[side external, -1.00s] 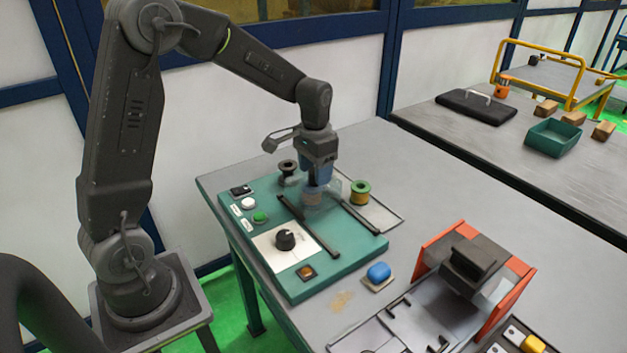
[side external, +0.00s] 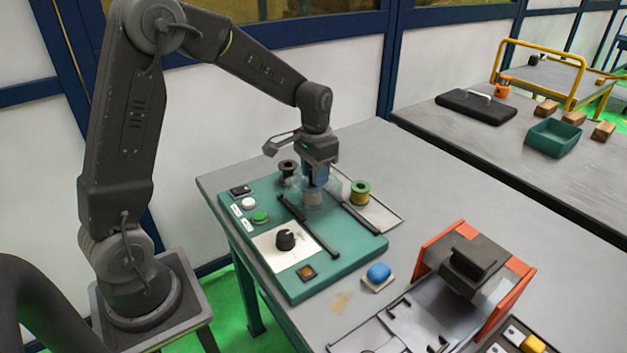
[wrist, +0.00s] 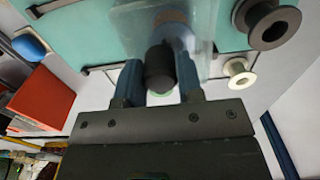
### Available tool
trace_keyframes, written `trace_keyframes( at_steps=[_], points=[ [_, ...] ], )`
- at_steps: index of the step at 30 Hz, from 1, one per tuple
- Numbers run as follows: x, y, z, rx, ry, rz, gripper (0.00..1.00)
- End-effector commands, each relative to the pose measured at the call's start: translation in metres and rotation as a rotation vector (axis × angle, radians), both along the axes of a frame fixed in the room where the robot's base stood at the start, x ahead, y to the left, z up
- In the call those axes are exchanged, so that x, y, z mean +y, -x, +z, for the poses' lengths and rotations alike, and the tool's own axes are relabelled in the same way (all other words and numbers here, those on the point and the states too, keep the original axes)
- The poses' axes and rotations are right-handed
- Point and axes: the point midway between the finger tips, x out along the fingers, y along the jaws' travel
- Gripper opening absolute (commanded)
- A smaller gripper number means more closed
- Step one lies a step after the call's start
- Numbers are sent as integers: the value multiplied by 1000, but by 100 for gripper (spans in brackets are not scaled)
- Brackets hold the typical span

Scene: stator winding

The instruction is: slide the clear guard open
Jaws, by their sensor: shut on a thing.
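The clear guard (side external: 300,188) is a see-through box between two dark rails on the teal panel (side external: 345,258), toward its far end. Behind it a copper-coloured part shows faintly. My gripper (side external: 316,183) points down at the guard. In the wrist view, my gripper (wrist: 160,78) has its blue fingers on both sides of a dark round knob (wrist: 159,66). It is shut on this knob, which sits at the edge of the clear guard (wrist: 205,42). Their exact contact is partly hidden.
A black spool (side external: 287,168) stands close to the guard's far left, and a green-and-copper spool (side external: 360,190) to its right. A black dial (side external: 286,239) and buttons sit on the panel. A blue button (side external: 379,272) and an orange-sided fixture (side external: 470,265) stand at front right.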

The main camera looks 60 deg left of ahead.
Motion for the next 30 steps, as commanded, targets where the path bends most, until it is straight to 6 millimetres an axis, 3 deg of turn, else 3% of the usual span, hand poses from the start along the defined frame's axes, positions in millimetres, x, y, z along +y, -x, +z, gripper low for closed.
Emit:
trace_keyframes(
  at_steps=[30],
  points=[
    [-49,-1,1,-3,1,-1,21]
  ],
)
